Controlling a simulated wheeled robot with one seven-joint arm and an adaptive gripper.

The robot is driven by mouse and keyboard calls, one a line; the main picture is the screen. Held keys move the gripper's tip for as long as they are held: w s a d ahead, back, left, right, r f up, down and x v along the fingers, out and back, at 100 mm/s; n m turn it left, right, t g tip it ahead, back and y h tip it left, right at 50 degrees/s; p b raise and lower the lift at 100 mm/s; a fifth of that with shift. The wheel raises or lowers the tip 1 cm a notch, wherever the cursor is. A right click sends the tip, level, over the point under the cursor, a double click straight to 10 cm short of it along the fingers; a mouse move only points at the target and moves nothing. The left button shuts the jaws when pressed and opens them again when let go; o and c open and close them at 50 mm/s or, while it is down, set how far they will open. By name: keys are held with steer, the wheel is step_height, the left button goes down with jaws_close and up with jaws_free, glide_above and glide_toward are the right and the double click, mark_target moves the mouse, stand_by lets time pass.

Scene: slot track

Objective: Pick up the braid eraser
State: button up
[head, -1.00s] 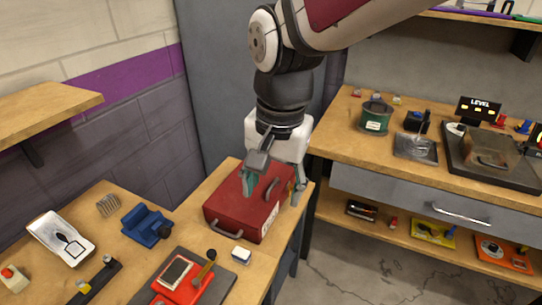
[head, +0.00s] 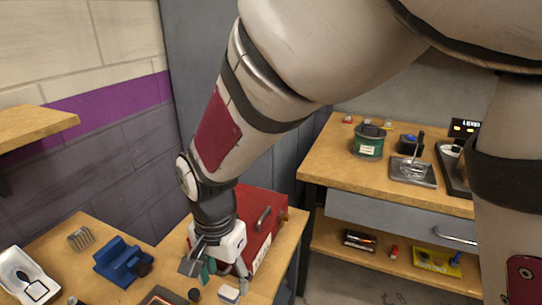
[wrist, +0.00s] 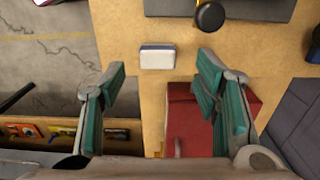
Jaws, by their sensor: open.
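The braid eraser, which I take to be the small white block with a dark blue edge (head: 229,293), lies on the wooden bench in front of the red toolbox. In the wrist view the eraser (wrist: 158,56) lies flat on the wood, just beyond the gap between my fingertips. My gripper (head: 224,275) is open and empty, just above and behind the eraser in the head view. Its teal-padded fingers show in the wrist view (wrist: 160,80), one on each side of the eraser's line. The eraser is not touched.
The red toolbox (head: 261,232) stands right behind my gripper, and part of it shows under the right finger in the wrist view (wrist: 185,115). A black-knobbed handle (wrist: 209,16) is near the eraser. A blue vise (head: 122,261) stands to the left. The bench edge is close on the right.

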mark_target(228, 291)
step_height(228, 291, down, 5)
steer(key=shift+d+f+b, duration=0.1)
steer(key=shift+b, duration=0.4)
steer(key=c, duration=1.2)
steer(key=shift+c, duration=0.2)
steer(key=shift+r, duration=0.6)
steer(key=r, duration=0.1)
steer(key=r+p, duration=0.1)
steer(key=shift+s+d+r, duration=0.25)
steer(key=shift+s+r, duration=0.1)
steer(key=shift+s, duration=0.05)
steer(key=s+d+r+p, duration=0.1)
steer(key=s+d, duration=0.7)
steer(key=s, duration=0.4)
steer(key=shift+s+d, duration=0.25)
steer(key=shift+r, duration=0.1)
